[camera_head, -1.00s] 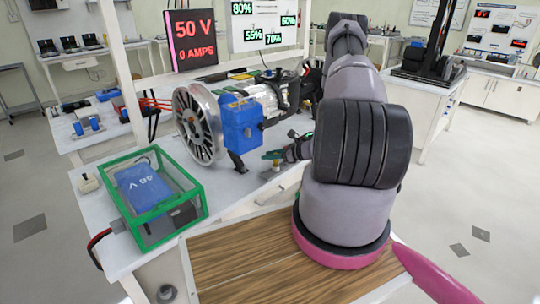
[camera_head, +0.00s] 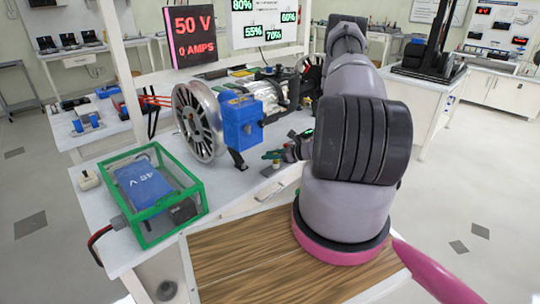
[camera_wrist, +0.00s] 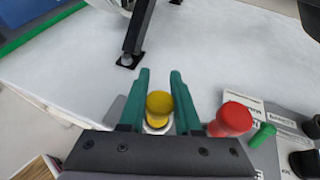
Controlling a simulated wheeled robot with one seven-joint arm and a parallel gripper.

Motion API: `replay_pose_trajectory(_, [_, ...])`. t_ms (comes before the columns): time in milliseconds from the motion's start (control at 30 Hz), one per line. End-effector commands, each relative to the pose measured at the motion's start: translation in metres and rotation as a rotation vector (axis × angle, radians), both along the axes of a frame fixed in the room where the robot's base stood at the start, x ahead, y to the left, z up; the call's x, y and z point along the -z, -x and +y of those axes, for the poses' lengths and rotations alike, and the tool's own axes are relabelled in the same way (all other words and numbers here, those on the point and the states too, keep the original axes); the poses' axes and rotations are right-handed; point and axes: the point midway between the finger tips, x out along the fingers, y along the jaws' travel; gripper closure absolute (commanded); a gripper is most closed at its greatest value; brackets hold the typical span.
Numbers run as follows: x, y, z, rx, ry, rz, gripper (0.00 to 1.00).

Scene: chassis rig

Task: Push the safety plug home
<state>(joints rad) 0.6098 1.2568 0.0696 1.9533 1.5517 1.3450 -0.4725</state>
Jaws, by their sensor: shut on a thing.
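In the wrist view a yellow round-headed plug (camera_wrist: 159,103) stands between the teal fingers of my gripper (camera_wrist: 159,76). The fingers are shut on it, and a pale ring shows at its base. The frames do not show how deep it sits. A red knob (camera_wrist: 234,118) stands just right of the right finger, with a small green piece (camera_wrist: 263,135) beyond it. In the head view my gripper (camera_head: 271,155) is small, low over the bench's front edge, and my arm hides part of that area.
A blue box (camera_head: 241,124) on a black leg and a spoked metal wheel (camera_head: 198,122) stand behind and left of my gripper. A green-framed case (camera_head: 146,240) holds a blue 48 V battery at the left. A screen (camera_head: 190,37) reads 50 V, 0 AMPS. Bare white bench (camera_wrist: 215,75) lies beyond the fingertips.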

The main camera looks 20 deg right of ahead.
Motion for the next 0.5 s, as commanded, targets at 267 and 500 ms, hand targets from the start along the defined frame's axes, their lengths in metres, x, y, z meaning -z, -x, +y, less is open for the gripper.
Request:
replay_pose_trajectory(267, [0.0022, 0.0000, 0.0000, 0.000, 0.000, 0.000, 1.00])
replay_pose_trajectory(500, [0.0021, 0.0000, 0.0000, 0.000, 0.000, 0.000, 0.33])
